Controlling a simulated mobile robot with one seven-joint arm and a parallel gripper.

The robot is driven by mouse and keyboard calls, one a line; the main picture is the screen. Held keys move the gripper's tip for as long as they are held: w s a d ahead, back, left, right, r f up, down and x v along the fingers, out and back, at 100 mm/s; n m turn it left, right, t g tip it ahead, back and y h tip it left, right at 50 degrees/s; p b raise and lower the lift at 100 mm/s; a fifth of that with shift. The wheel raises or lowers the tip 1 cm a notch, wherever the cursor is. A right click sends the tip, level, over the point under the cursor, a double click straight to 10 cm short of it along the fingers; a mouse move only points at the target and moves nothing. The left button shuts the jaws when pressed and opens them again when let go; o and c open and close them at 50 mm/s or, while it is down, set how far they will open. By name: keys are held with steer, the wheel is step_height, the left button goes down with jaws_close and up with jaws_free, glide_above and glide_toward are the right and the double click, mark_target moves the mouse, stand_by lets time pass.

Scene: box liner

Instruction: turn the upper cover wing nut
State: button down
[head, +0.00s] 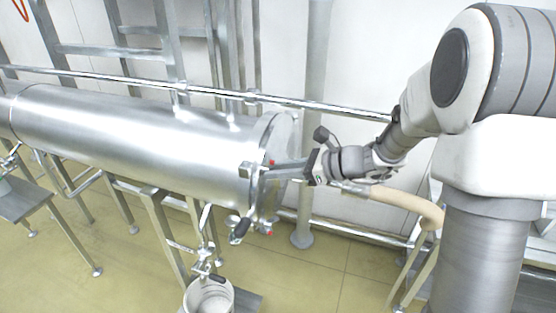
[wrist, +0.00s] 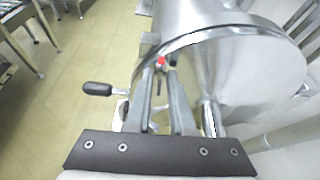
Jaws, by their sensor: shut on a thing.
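The upper cover wing nut, with a red part (head: 271,162), sits at the rim of the steel vessel's end cover (head: 284,130). In the wrist view its red part (wrist: 161,61) shows between my finger tips, with the rest mostly hidden by the fingers. My gripper (head: 268,168) reaches in from the right and is shut on this nut; its long grey fingers also show in the wrist view (wrist: 162,72). A second red-marked nut (head: 269,233) is lower on the cover rim. The end cover lies against the vessel end.
A black-handled lever (head: 240,231) stands out below the vessel (head: 130,135); its handle is left of my fingers in the wrist view (wrist: 97,89). A white bucket (head: 208,297) stands below. A horizontal pipe (head: 300,104) runs behind. Floor right of the bucket is clear.

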steer(key=shift+p, duration=0.35)
stand_by(0.3)
steer(key=c, duration=1)
jaws_free()
steer(key=b+v, duration=0.1)
steer(key=v, duration=1.6)
steer(key=shift+w+d+r, duration=0.1)
steer(key=shift+d+r, duration=0.05)
steer(key=shift+d, duration=0.1)
